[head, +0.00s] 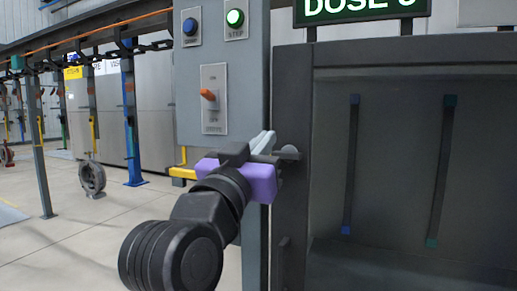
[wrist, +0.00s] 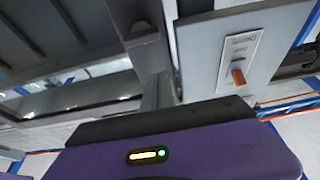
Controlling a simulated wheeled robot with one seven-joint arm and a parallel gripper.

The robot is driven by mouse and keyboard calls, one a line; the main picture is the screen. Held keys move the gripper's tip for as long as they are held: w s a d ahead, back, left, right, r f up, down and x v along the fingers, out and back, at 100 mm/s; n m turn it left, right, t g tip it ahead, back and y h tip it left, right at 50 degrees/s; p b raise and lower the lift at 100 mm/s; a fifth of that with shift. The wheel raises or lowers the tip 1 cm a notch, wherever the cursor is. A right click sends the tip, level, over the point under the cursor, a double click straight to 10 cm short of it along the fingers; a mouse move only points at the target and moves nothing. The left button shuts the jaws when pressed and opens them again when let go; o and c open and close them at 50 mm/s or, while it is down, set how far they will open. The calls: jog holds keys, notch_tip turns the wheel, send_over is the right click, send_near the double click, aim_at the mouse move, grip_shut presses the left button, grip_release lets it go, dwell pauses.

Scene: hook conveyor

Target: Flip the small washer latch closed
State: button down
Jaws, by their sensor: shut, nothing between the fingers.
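My gripper (head: 264,140) has a purple body and light grey fingers. In the head view its fingertips are at the left edge of the washer (head: 290,80), beside a dark round knob-like part on the frame, likely the small washer latch (head: 290,153). In the wrist view the fingers (wrist: 158,92) point up toward a similar dark part (wrist: 143,32). The fingers are shut with nothing between them. I cannot tell whether they touch the latch, and the latch's position is partly hidden by my gripper.
A grey control post left of the washer carries a blue button (head: 190,26), a lit green button (head: 235,18) and an orange lever switch (head: 208,95) close to my gripper. The washer's open bay has two dark bars (head: 441,170). Hanging hooks and a grey ring (head: 92,177) are at left.

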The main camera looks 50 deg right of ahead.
aim_at(287, 155)
jog(key=x, duration=0.5)
jog(key=shift+d+r+p, duration=0.1)
jog(key=shift+r+p, duration=0.1)
jog(key=shift+p, duration=0.2)
jog(key=shift+f, duration=2.1)
jog(key=shift+w+n, duration=0.1)
jog(key=shift+n, duration=0.2)
jog(key=shift+n+t, duration=0.4)
jog(key=shift+n, duration=0.2)
